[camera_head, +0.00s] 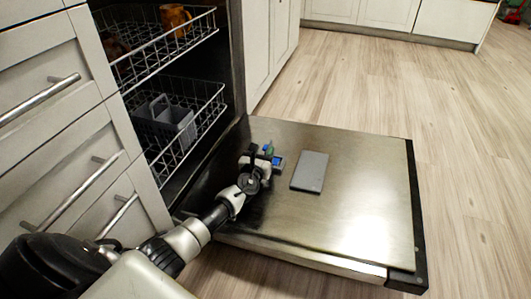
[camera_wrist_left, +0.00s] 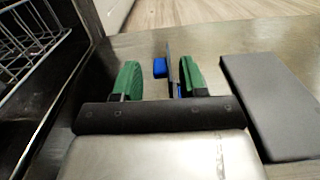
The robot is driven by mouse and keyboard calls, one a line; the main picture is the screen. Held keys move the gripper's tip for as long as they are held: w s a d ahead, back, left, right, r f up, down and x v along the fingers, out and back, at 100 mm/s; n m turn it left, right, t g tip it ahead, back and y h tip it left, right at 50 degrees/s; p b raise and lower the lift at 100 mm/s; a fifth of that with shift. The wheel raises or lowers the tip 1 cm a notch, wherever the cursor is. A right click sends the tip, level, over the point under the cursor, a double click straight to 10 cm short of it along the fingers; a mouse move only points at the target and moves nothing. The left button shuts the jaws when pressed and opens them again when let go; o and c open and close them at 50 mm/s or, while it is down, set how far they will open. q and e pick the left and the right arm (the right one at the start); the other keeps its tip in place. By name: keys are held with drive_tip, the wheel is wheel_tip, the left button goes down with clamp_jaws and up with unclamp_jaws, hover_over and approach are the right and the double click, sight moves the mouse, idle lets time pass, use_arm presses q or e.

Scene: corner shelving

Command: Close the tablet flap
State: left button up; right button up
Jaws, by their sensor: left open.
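The lowered dishwasher door (camera_head: 345,225) lies flat with its metal inner face up. My left gripper (camera_head: 269,160) is low over it, open, with green fingertips that show in the left wrist view (camera_wrist_left: 160,80). A thin dark plate, which looks like the tablet flap (camera_wrist_left: 171,68), stands upright between the fingers, closer to the right one. Contact cannot be told. Blue parts (camera_wrist_left: 160,67) show beside the plate; one also shows in the head view (camera_head: 277,161). A flat grey panel (camera_head: 310,172) lies on the door right of the gripper. My right gripper is out of view.
The upper rack (camera_head: 165,45) holds brown mugs (camera_head: 174,18). The lower rack (camera_head: 190,135) holds a grey cutlery basket (camera_head: 165,120). Drawers with bar handles (camera_head: 75,150) stand at the left, close to my arm. The door's right part and the wooden floor (camera_head: 455,130) beyond are clear.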

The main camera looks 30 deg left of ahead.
use_arm(q)
drive_tip(key=shift+b+x, duration=0.5)
drive_tip(key=shift+x, duration=0.85)
drive_tip(key=shift+c, duration=0.4)
